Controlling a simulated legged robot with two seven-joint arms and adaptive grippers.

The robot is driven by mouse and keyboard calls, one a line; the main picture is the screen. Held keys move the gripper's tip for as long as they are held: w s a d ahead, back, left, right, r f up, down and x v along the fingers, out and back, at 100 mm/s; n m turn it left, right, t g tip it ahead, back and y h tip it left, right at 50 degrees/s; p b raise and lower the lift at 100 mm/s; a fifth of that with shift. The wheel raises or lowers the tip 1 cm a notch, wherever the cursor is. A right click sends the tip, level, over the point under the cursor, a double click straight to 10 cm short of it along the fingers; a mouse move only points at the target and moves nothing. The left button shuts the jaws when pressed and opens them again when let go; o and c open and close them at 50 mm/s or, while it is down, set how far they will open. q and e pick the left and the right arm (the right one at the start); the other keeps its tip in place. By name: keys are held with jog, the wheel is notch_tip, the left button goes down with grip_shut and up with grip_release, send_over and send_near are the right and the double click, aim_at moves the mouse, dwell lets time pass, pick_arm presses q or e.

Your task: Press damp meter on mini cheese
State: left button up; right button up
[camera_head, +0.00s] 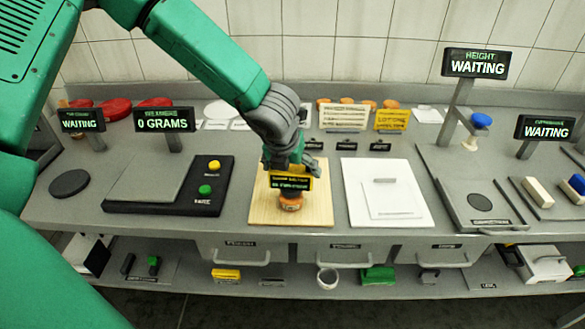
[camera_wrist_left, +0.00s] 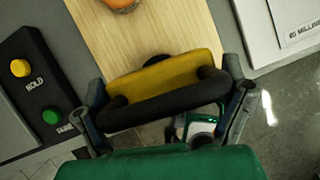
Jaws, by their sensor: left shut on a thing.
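The mini cheese (camera_head: 290,202), a small orange round, sits on the wooden board (camera_head: 315,212) in the middle of the bench. It also shows, cut off, at the top of the wrist view (camera_wrist_left: 122,5). My left gripper (camera_head: 288,165) is shut on the damp meter (camera_head: 290,184), which has a black and yellow face with lettering too small to read. In the wrist view its yellow body (camera_wrist_left: 165,74) and black handle (camera_wrist_left: 165,100) lie between my fingers. In the head view the meter overlaps the top of the cheese; I cannot tell whether they touch. My right gripper is out of view.
Left of the board is a black scale (camera_head: 170,185) with yellow and green buttons and a sign reading 0 GRAMS (camera_head: 164,119). Right of it lies a white plate (camera_head: 385,192). Orange and red cheeses and cards line the back. A lower shelf (camera_head: 200,280) holds small tools.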

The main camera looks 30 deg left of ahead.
pick_arm(q)
jog(key=shift+f+b, duration=0.4)
jog(key=shift+f, duration=0.1)
dwell(0.4)
jog(key=shift+s+f, duration=0.1)
dwell(1.0)
notch_tip(320, 180, up, 8)
jog(key=p, duration=0.7)
